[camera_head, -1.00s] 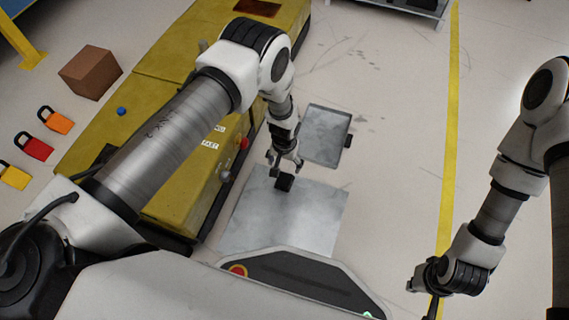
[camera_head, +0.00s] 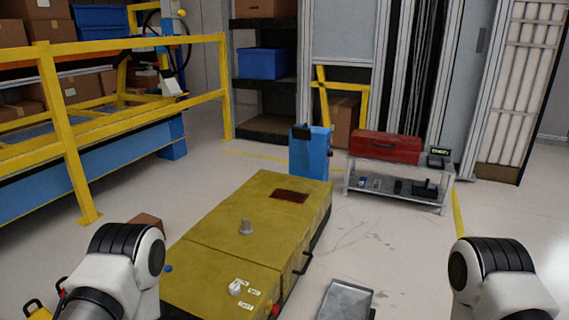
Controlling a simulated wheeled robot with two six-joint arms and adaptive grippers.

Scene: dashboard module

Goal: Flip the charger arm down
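A blue post-like unit (camera_head: 310,155) stands on the floor at the far end of the yellow machine (camera_head: 215,225). A small black part (camera_head: 301,132) sits at its top left. I cannot tell whether this black part is the charger arm, or whether it is up or down. Only upper parts of my two arms show, at the bottom left and bottom right. Both grippers are outside the view.
A metal cart (camera_head: 396,187) with a red toolbox (camera_head: 386,147) stands right of the blue unit. Yellow railing (camera_head: 62,140) runs along the left. A metal tray (camera_head: 345,301) is at bottom centre. A brown box (camera_head: 146,221) is left of the yellow machine. Floor at right is open.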

